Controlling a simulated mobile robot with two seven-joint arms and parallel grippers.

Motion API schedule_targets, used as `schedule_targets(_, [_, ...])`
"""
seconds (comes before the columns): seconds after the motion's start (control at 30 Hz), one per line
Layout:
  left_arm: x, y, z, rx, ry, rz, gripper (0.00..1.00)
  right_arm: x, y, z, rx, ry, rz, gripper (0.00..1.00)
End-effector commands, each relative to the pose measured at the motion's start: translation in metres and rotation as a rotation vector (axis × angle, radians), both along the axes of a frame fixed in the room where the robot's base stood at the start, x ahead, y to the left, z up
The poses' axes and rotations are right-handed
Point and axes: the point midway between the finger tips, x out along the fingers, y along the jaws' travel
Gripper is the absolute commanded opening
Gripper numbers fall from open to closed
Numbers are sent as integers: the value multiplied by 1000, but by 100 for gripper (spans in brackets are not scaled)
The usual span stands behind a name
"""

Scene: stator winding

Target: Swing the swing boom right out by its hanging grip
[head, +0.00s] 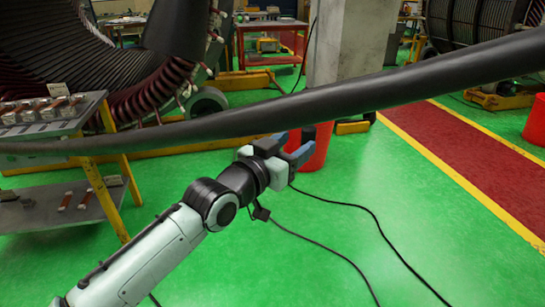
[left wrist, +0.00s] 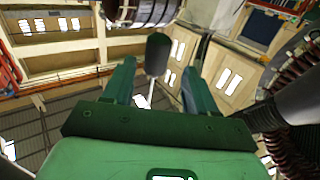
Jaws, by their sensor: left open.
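A thick dark tube, which looks like the swing boom (head: 400,98), crosses the head view from the left edge up to the upper right. My left gripper (head: 287,148) is just below the tube in the picture, open and empty. In the left wrist view, its two fingers (left wrist: 158,85) stand apart. A dark rounded piece, which looks like the hanging grip (left wrist: 158,52), shows in the gap beyond the fingertips, not held. How far off it is, I cannot tell. I cannot pick out this grip surely in the head view. My right gripper is not in view.
A large stator with copper-red windings (head: 155,92) stands at the upper left. A shelf cart (head: 75,128) with small parts is at the left. A red bucket (head: 318,148) stands behind my left gripper. Black cables (head: 375,215) lie on the open green floor.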

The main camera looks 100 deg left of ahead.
Motion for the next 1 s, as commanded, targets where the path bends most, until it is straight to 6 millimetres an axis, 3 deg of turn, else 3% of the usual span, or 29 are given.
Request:
schedule_targets(0.2, [-25,-40,1,3,-3,2,57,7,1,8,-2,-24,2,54])
schedule_targets(0.4, [-38,-61,-1,0,0,4,57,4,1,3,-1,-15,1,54])
schedule_targets(1.0, [-41,-67,0,-1,2,2,57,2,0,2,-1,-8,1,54])
